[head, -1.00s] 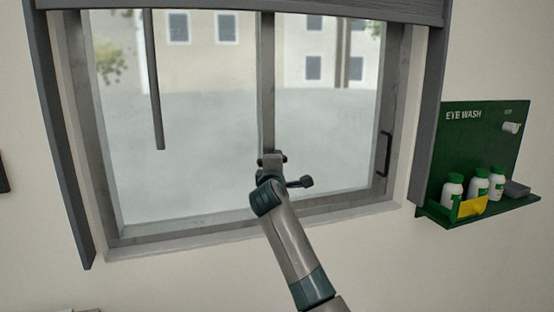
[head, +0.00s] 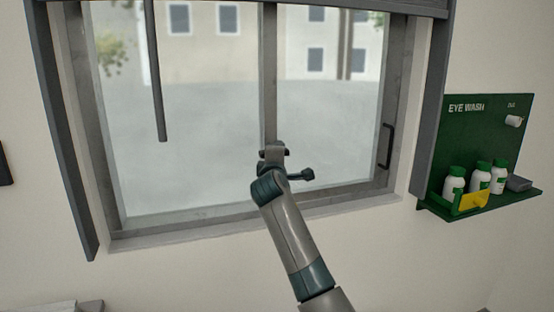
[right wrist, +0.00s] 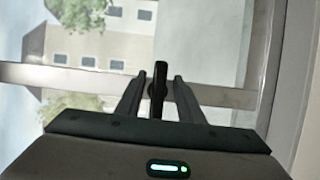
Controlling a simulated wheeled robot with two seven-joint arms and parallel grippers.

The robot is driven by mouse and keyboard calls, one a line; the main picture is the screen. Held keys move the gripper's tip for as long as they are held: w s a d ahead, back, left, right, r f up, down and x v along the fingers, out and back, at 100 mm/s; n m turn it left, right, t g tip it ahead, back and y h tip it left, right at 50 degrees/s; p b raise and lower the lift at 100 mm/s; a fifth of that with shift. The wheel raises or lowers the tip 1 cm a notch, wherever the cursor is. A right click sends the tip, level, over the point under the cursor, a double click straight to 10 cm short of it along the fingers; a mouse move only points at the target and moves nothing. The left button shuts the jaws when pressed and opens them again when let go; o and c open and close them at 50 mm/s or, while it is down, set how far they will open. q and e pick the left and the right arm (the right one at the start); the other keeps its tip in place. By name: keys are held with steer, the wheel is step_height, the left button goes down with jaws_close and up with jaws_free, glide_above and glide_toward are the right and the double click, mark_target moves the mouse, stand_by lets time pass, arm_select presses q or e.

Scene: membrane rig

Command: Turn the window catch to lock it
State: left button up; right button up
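The window catch (right wrist: 158,96) is a small dark lever on the window's grey middle bar (right wrist: 215,95), seen in the right wrist view. My right gripper (right wrist: 159,76) is open, with one finger on each side of the lever. A narrow gap shows between each finger and the lever. In the head view my right gripper (head: 272,152) is at the lower part of the window's middle bar (head: 270,90), and it hides the catch there. My left gripper is in neither view.
A dark pull handle (head: 386,147) sits on the window's right frame. A grey rod (head: 158,80) hangs before the left pane. A green eye wash shelf (head: 495,150) with white bottles is on the wall at right. The sill (head: 180,238) below the window is bare.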

steer(key=shift+s, duration=0.1)
